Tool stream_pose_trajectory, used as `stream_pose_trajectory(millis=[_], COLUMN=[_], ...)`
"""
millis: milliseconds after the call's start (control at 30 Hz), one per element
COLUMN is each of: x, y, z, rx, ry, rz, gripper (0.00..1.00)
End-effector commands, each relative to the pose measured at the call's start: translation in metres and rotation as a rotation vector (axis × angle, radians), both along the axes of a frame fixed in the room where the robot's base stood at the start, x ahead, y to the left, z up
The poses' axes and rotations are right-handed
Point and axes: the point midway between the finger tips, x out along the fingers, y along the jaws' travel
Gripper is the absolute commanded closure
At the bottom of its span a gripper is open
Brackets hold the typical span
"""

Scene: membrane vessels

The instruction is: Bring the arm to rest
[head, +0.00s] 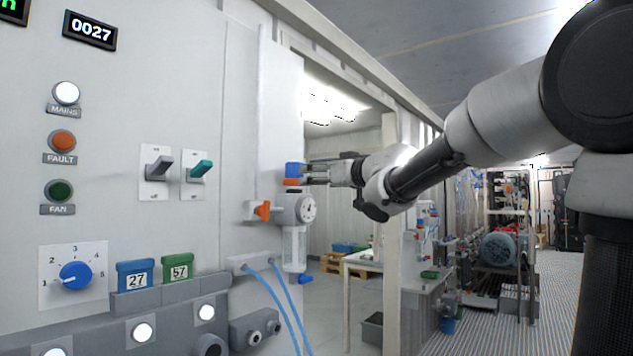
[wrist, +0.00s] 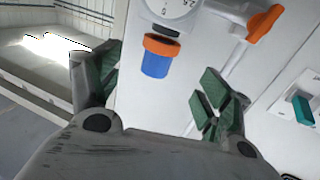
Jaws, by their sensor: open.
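My gripper (head: 312,174) is stretched out toward the left in the head view, near the blue knob (head: 294,169) with an orange ring on top of the gauge unit. In the wrist view, my gripper (wrist: 158,88) is open, with green-padded fingers apart. The blue knob (wrist: 156,64) and its orange ring (wrist: 160,46) show between and beyond the fingers. The fingers appear clear of the knob, though the exact gap is hard to tell. My arm runs from the upper right of the head view, raised above the floor.
The grey panel (head: 120,210) fills the left, with switches, lamps and a blue dial (head: 75,276). An orange valve handle (head: 263,210) sits beside the round gauge (head: 305,208). Blue hoses (head: 275,300) hang below. A doorway post (head: 391,230) and bench (head: 425,277) stand behind my arm.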

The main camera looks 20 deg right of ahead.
Motion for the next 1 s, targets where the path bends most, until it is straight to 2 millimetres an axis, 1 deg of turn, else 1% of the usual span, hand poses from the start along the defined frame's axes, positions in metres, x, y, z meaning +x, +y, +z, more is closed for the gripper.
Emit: stream_pose_trajectory(millis=[167,267,333,367,433,467,500,567,600,667,700,767,800,867,900,1000], x=[0.0,0.001,0.006,0.007,0.007,0.002,-0.008,-0.034,-0.055,-0.091,-0.117,-0.159,-0.188,-0.23,-0.256,-0.312], y=[0.0,-0.003,-0.019,-0.029,-0.058,-0.071,-0.089,-0.113,-0.126,-0.139,-0.145,-0.148,-0.148,-0.142,-0.137,-0.121], z=[0.0,-0.003,-0.016,-0.026,-0.062,-0.08,-0.104,-0.142,-0.165,-0.198,-0.219,-0.249,-0.267,-0.29,-0.303,-0.327], rx=[-0.001,-0.041,-0.107,-0.133,-0.192,-0.218,-0.25,-0.292,-0.313,-0.339,-0.349,-0.358,-0.357,-0.348,-0.335,-0.284], ry=[0.0,-0.003,0.03,0.057,0.155,0.209,0.288,0.419,0.508,0.641,0.729,0.861,0.944,1.055,1.12,1.235], rz=[0.0,-0.013,-0.077,-0.115,-0.211,-0.253,-0.308,-0.378,-0.412,-0.442,-0.452,-0.45,-0.439,-0.411,-0.388,-0.333], gripper=[0.22,0.22,0.22,0.22,0.22,0.22,0.22,0.22,0.22,0.22,0.22,0.22,0.22,0.22,0.22,0.22])
